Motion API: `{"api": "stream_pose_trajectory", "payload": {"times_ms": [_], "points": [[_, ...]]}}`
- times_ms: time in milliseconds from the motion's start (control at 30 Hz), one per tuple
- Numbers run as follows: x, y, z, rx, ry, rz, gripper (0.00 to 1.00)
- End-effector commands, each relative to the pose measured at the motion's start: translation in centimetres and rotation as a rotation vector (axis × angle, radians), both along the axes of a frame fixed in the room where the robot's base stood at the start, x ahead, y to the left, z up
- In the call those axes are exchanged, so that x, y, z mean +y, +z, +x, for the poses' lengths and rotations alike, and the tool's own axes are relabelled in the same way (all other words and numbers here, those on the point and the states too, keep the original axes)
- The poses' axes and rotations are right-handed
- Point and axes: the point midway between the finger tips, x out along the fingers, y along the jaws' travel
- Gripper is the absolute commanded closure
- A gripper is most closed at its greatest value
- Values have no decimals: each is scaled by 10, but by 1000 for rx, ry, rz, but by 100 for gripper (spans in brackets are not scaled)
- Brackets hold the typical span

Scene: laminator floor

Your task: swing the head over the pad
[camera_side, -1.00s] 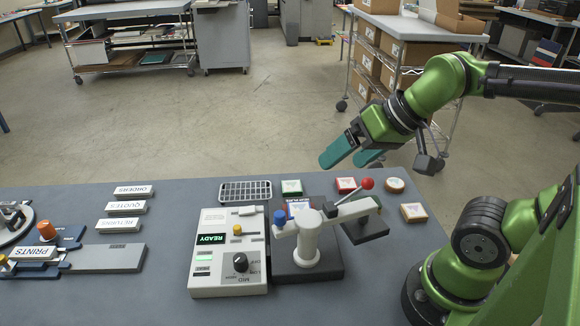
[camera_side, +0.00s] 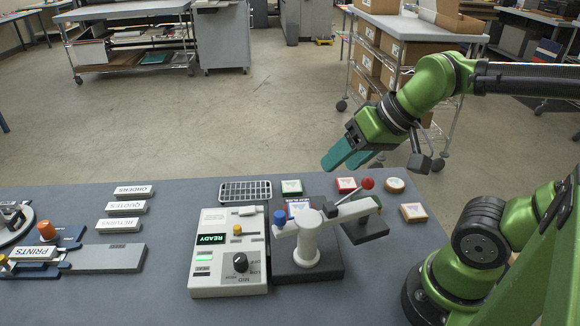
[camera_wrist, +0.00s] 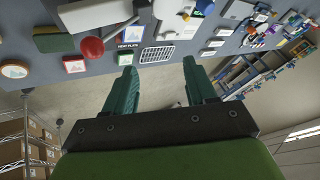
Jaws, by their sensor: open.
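The head is a pale swing arm (camera_side: 345,212) on a white post (camera_side: 308,243), with a blue cap (camera_side: 279,218) at its left end and a red ball handle (camera_side: 367,183) near its right end. The red ball also shows in the wrist view (camera_wrist: 92,46). The post stands on a dark base (camera_side: 325,270). A separate dark block (camera_side: 372,230), possibly the pad, lies under the arm's right end. My gripper (camera_side: 342,161) is open and empty, above and behind the red ball, apart from it. Its two teal fingers (camera_wrist: 160,72) are spread in the wrist view.
A white control box (camera_side: 215,270) reading READY stands left of the post. A wire rack (camera_side: 245,191) and several small framed tiles (camera_side: 414,212) lie around the arm. The grey table (camera_side: 170,290) has clear room left of the box.

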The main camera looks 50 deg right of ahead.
Motion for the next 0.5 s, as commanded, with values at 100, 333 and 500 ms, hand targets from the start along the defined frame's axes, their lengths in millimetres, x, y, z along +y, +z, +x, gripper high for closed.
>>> {"api": "stream_pose_trajectory", "payload": {"times_ms": [100,333,500], "points": [[2,7,24,90,-16,24,52],[17,33,74,489,-310,214,52],[30,59,90,744,-598,330,52]]}}
